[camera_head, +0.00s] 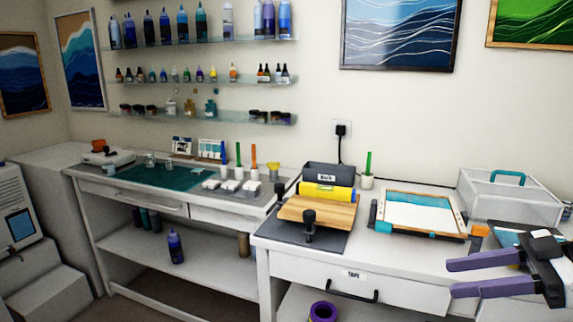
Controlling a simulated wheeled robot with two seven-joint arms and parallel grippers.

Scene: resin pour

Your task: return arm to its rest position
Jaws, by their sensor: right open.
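My right gripper (470,278) comes in from the right edge, with two purple fingers pointing left. The fingers are spread apart with nothing between them. They show in front of the right part of the white workbench (400,262), near its front edge. My left gripper is not in this view.
A clear box (512,196) with a teal handle stands behind. A wooden board (318,212) with a yellow roll (326,192) lies further left. A drawer handle (350,293) sticks out in front.

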